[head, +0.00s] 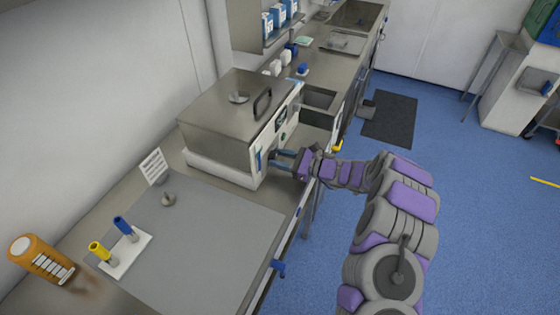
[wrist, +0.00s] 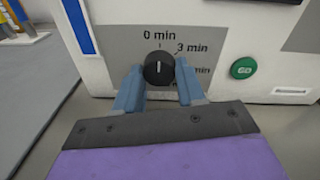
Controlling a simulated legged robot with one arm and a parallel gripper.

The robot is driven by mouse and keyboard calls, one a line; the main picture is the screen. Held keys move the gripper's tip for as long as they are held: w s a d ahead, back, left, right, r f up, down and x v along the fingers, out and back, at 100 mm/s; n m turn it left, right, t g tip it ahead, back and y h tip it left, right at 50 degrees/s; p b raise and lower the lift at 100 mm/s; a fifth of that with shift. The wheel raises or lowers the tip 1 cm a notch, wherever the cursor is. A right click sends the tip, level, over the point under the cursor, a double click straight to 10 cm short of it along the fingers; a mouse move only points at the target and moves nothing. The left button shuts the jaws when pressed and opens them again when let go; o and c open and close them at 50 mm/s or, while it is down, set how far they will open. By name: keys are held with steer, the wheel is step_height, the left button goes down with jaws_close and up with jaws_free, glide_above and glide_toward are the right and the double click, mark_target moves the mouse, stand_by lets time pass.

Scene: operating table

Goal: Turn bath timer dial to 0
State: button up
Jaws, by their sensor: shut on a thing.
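The bath (head: 225,130) is a steel-topped box with a white front, standing on the counter. In the wrist view its black timer dial (wrist: 159,69) has a white pointer mark that points almost straight up, close to the "0 min" label (wrist: 158,34). The "3 min" label lies to the right, and another label below it is partly hidden by a finger. My gripper (wrist: 159,85) is shut on the dial, with one blue-grey finger at each side. In the head view my gripper (head: 277,158) reaches the bath's front from the right, and the dial is hidden there.
A green GO button (wrist: 244,68) sits right of the dial. The blue floor (head: 320,240) is open at the front.

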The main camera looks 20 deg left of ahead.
steer(key=shift+f, duration=0.1)
stand_by(0.4)
steer(key=o, duration=1)
steer(key=shift+o, duration=0.2)
steer(key=shift+d, duration=0.1)
steer(key=d+r+p, duration=0.1)
steer(key=d+p, duration=0.2)
steer(key=d, duration=1.4)
steer(key=shift+s+d, duration=0.15)
